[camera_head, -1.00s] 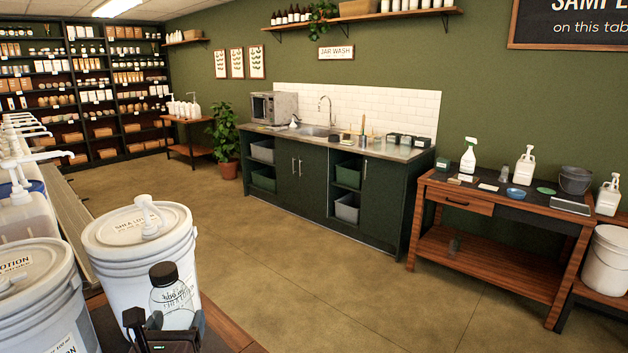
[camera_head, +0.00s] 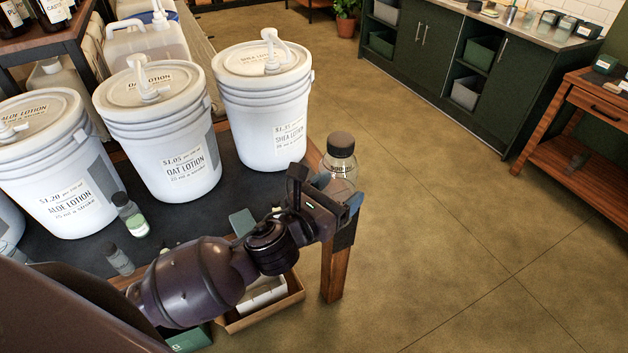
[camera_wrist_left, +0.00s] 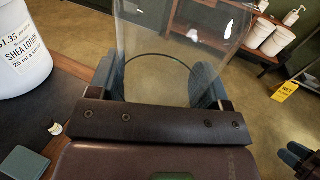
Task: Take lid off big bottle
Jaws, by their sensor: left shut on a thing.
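A clear bottle with a black lid (camera_head: 341,145) on its top stands upright in my left gripper (camera_head: 338,203), beyond the table's right corner. Its clear body (camera_head: 338,172) looks empty. In the left wrist view the left gripper (camera_wrist_left: 160,88) is shut around the bottle's clear body (camera_wrist_left: 175,45), one finger on each side; the lid is out of that view. A dark shape at that view's lower right edge looks like my right gripper (camera_wrist_left: 301,160), cut off and too small to read. The right gripper is not in the head view.
Several lotion buckets stand on the dark table, the shea lotion bucket (camera_head: 262,110) closest to the held bottle. Small bottles, one with a green label (camera_head: 130,214), stand at the front. An open carton (camera_head: 265,300) is below. The floor to the right is clear.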

